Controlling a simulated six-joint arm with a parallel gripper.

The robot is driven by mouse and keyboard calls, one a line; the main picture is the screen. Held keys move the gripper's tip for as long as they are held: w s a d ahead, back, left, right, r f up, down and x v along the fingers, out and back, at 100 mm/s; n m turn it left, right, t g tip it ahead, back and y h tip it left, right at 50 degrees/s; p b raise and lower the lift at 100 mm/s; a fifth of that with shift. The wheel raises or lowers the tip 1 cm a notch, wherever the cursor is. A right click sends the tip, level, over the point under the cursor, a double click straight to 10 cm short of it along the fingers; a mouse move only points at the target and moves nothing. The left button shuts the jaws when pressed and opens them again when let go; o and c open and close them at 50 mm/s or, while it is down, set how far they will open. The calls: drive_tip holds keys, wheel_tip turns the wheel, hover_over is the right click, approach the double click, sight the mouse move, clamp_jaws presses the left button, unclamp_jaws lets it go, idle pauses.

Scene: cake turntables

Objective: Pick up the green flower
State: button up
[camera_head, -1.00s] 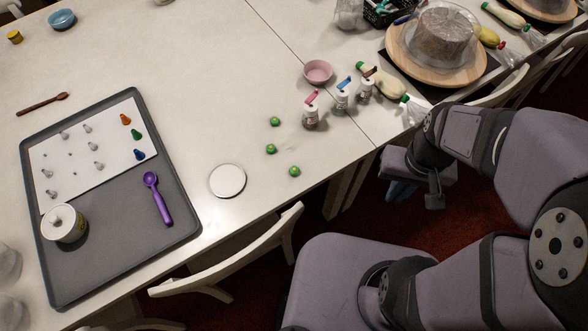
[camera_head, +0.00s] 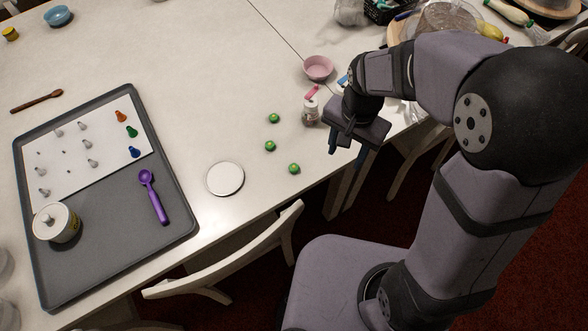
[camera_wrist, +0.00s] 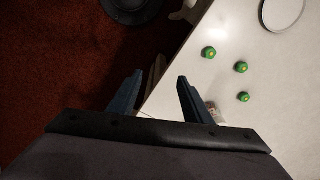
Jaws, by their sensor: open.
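Three small green flowers lie apart on the pale table, left of my gripper in the head view: one at the back (camera_head: 274,118), one in the middle (camera_head: 270,146) and one near the front edge (camera_head: 294,169). In the wrist view they show at the upper right: one (camera_wrist: 209,52), another (camera_wrist: 241,67) and a third (camera_wrist: 244,97). My gripper (camera_head: 348,146) is over the table's front edge, right of the flowers. In the wrist view its two blue fingers (camera_wrist: 158,88) are spread, with nothing between them.
A white disc (camera_head: 225,179) lies left of the flowers. A small bottle (camera_head: 311,112) and a pink bowl (camera_head: 318,68) stand behind and right of them. A grey tray (camera_head: 110,255) is at left. A chair (camera_head: 230,262) stands against the front edge.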

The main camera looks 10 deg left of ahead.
sight(293, 167)
drive_tip(key=a+f+m, duration=0.1)
drive_tip(key=a+f, duration=0.1)
drive_tip(key=a, duration=0.2)
drive_tip(key=a+f+m+b, duration=0.1)
drive_tip(key=a, duration=0.4)
drive_tip(key=w+a+f+m, duration=0.1)
drive_tip(key=a+f, duration=0.1)
drive_tip(key=a, duration=0.2)
drive_tip(key=shift+a+f+m+b, duration=0.3)
drive_tip(key=shift+a+b, duration=0.05)
drive_tip(key=shift+a, duration=0.05)
drive_tip(key=shift+s+d+f+p, duration=0.1)
drive_tip(key=shift+d+f+p, duration=0.15)
drive_tip(key=shift+f, duration=0.75)
drive_tip(key=shift+w+d+f+p, duration=0.1)
drive_tip(key=shift+f+p, duration=0.2)
drive_tip(key=shift+f, duration=0.7)
drive_tip(key=shift+s+d+f+p, duration=0.1)
drive_tip(key=shift+d+f+p, duration=0.15)
drive_tip(key=shift+f, duration=0.75)
drive_tip(key=shift+a+f, duration=0.1)
drive_tip(key=shift+f, duration=0.5)
drive_tip(key=c, duration=1.1)
